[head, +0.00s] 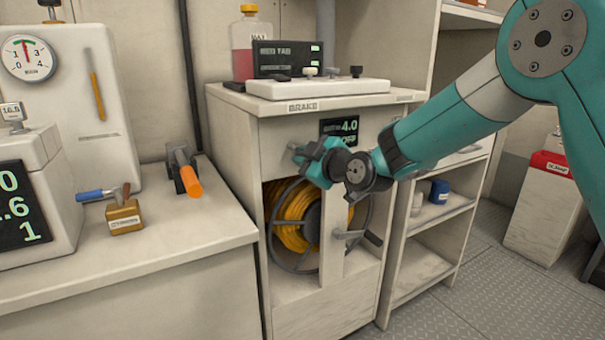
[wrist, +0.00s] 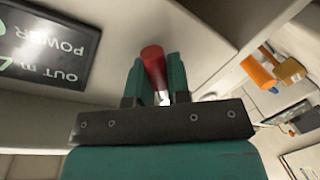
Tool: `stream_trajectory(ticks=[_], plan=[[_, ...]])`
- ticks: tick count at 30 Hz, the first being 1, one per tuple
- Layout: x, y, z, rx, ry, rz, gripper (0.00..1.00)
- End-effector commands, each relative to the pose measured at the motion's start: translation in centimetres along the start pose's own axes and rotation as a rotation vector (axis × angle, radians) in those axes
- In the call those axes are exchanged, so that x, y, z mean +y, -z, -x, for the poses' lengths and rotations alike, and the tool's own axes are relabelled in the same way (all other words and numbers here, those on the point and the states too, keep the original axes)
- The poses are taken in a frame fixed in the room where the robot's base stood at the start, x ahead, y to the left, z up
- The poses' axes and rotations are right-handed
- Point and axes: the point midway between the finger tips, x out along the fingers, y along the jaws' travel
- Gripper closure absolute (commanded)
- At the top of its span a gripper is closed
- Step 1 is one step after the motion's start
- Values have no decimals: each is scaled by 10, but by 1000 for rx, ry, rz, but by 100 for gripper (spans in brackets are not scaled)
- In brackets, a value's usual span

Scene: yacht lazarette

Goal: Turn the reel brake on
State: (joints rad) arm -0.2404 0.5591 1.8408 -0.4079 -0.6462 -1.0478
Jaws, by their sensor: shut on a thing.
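The brake handle (wrist: 152,60) has a red end and shows between my gripper's fingers in the wrist view. My gripper (head: 300,153) is shut on it at the upper front of the white reel cabinet (head: 325,315), below a "BRAKE" label (head: 303,107). In the head view my gripper hides most of the handle. My gripper also shows in the wrist view (wrist: 157,78). The reel (head: 290,222), wound with yellow-orange line, sits in the cabinet opening below.
A crank handle (head: 365,236) sticks out at the cabinet's lower front. A white panel with small knobs (head: 318,88) lies on top. The left counter (head: 150,235) holds an orange-handled lever (head: 187,178) and a brass block (head: 123,217). Open shelves (head: 437,215) stand right.

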Motion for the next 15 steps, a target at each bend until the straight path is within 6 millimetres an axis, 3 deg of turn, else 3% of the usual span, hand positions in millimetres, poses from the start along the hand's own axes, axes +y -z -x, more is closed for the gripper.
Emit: stream_trajectory(ticks=[15], plan=[[12, 3, 3, -93, -1, 475, 100]])
